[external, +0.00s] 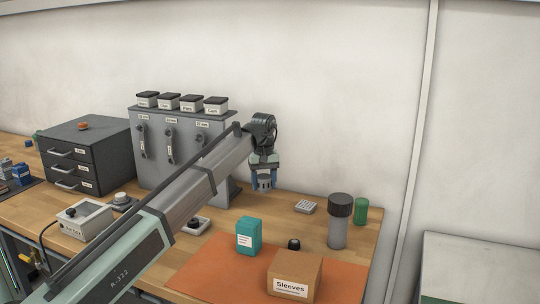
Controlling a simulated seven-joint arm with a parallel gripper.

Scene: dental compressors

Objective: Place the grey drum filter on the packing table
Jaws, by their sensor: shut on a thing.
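My gripper (264,186) hangs above the back right part of the wooden bench, fingers pointing down. Its blue fingers are shut on a small grey piece (264,181), mostly hidden by the fingers; it looks like the grey drum filter, but its full shape cannot be told. It is held in the air, clear of the bench top. A pale table (480,255) stands at the lower right, apart from the bench and cut off by the picture edge; it may be the packing table. A green patch shows at its bottom edge.
A grey canister with a dark cap (338,228) and a green cylinder (361,211) stand at the bench's right end. A teal box (249,236) and a Sleeves carton (294,275) are on the orange mat (212,262). A grey cabinet (168,150) stands behind my arm.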

